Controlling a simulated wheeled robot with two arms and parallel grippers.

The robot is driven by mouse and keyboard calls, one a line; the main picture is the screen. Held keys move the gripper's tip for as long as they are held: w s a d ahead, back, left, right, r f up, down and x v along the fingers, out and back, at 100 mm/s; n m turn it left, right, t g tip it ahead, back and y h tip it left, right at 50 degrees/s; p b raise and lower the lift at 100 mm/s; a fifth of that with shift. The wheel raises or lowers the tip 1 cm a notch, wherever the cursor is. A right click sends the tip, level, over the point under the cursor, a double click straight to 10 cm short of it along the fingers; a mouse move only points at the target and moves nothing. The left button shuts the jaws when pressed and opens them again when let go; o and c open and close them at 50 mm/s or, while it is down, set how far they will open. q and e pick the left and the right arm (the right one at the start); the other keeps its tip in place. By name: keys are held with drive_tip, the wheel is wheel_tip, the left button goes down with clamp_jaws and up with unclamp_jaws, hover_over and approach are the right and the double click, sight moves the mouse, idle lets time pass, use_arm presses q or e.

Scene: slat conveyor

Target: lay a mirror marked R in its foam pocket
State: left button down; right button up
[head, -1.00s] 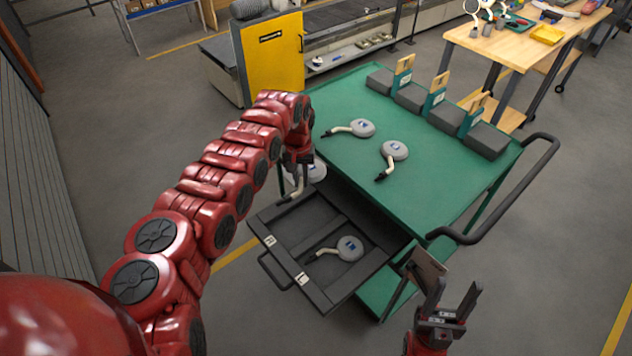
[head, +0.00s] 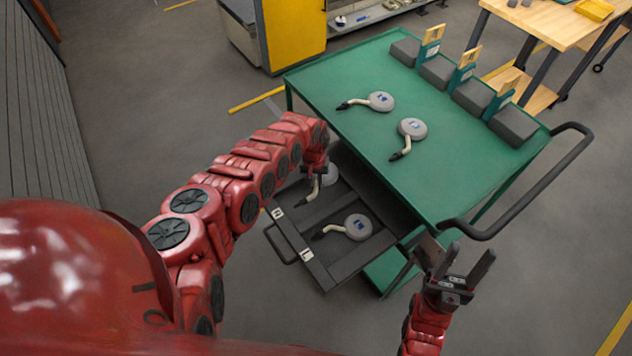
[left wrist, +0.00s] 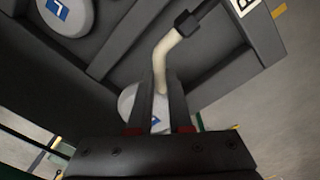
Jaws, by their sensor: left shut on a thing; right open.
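My left gripper (head: 318,170) is shut on a mirror (head: 329,178), a grey round head with a cream stem and dark end. In the left wrist view the mirror's stem (left wrist: 162,62) rises between the fingers; its blue mark is partly hidden and I cannot read it. The mirror is over the drawer's left pocket, beside the label R (left wrist: 243,5); whether it touches the foam I cannot tell. Another mirror (head: 358,227), marked L, lies in the other pocket of the dark drawer (head: 324,277). My right gripper (head: 467,262) is open and empty, right of the drawer.
Two more mirrors lie on the green cart top, one left (head: 381,101) and one right (head: 412,128). Grey blocks with teal and wooden holders line the cart's far edge. The cart's black handle (head: 540,195) is at the right. A yellow cabinet (head: 290,35) stands behind.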

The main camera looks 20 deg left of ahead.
use_arm(q)
wheel_tip(320, 180, down, 4)
drive_tip(key=b, duration=0.3)
drive_tip(key=shift+s+f, duration=0.1)
drive_tip(key=shift+f+b, duration=0.8)
drive_tip(key=shift+b, duration=0.05)
drive_tip(key=c, duration=0.8)
unclamp_jaws()
drive_tip(key=shift+o, duration=0.2)
drive_tip(key=shift+r, duration=0.15)
